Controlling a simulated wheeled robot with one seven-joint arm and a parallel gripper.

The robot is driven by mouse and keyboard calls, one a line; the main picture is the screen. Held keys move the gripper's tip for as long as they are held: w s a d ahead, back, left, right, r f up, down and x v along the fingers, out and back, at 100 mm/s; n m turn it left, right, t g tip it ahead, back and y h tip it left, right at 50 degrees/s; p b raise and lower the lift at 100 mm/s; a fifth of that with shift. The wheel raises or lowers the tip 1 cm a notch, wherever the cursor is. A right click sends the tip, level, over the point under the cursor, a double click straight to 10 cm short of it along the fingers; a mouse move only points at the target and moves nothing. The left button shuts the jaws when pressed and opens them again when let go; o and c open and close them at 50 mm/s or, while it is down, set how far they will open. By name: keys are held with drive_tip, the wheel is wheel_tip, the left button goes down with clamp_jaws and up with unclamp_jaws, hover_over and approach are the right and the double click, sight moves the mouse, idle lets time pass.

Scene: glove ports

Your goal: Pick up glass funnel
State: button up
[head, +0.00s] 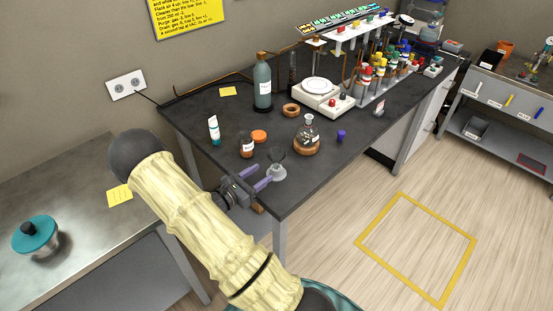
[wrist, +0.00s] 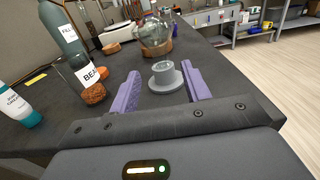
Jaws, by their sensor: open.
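A small grey round piece with a wide flat base (head: 277,174) stands near the front edge of the dark bench. In the wrist view this grey piece (wrist: 166,77) shows a short upright neck with a glassy top. I cannot clearly make out a glass funnel; a dark, see-through round shape (head: 275,153) shows just above it in the head view. My gripper (head: 263,175) is low at the bench edge, its purple fingers open. In the wrist view my gripper (wrist: 160,72) has one finger on each side of the grey piece, with gaps, apparently not touching it.
A round flask on a cork ring (head: 306,146) stands just behind. A purple piece (head: 341,135) lies right. The bench's front corner is clear.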

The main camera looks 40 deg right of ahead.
sight(274, 165)
drive_tip(key=d, duration=0.4)
drive_tip(key=shift+w, duration=0.15)
drive_tip(key=d, duration=0.2)
drive_tip(key=d+p, duration=0.1)
drive_tip(key=d, duration=0.3)
drive_tip(key=shift+w, duration=0.25)
clamp_jaws()
